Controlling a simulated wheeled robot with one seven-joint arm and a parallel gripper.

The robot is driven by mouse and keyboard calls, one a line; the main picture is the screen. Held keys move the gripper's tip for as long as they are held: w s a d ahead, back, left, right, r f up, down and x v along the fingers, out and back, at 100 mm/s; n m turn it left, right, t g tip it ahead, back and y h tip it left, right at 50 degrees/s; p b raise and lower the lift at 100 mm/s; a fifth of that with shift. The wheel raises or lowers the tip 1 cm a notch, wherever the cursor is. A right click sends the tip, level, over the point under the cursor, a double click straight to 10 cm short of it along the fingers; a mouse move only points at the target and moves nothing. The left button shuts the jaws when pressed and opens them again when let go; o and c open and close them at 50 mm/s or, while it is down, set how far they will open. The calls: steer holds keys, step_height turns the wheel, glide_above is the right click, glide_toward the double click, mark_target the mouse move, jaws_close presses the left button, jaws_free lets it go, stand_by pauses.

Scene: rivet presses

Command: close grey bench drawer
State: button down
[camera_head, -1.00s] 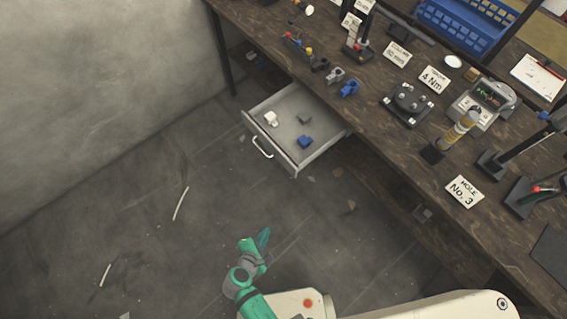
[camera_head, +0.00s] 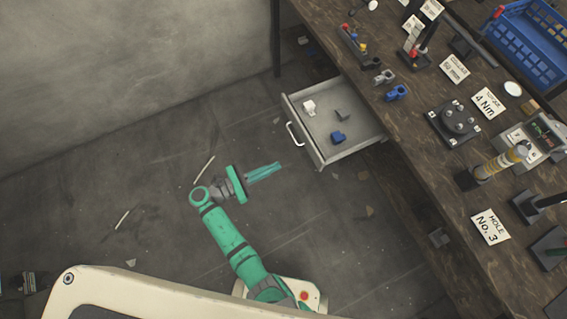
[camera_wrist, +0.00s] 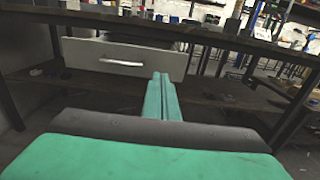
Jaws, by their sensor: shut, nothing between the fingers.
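The grey bench drawer (camera_head: 352,147) is pulled out from under the dark bench top. It holds a white piece, a dark grey piece and a blue piece. Its white bar handle (camera_head: 294,134) is on the front panel. In the wrist view the drawer front (camera_wrist: 88,57) and handle (camera_wrist: 121,63) show ahead and to the left of the fingers. My green gripper (camera_head: 280,166) is shut and empty. It is in front of the drawer, apart from it, with its fingers pointing toward the drawer side. It also shows in the wrist view (camera_wrist: 160,76).
The bench top (camera_head: 415,130) carries tools, label cards, a black fixture (camera_head: 453,122) and a blue crate (camera_head: 530,40). A bench leg (camera_head: 276,40) stands left of the drawer. The floor (camera_head: 150,180) before the drawer is mostly clear, with small scraps.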

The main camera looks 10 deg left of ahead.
mark_target(312, 151)
steer(key=x, duration=1.2)
steer(key=shift+d, duration=0.15)
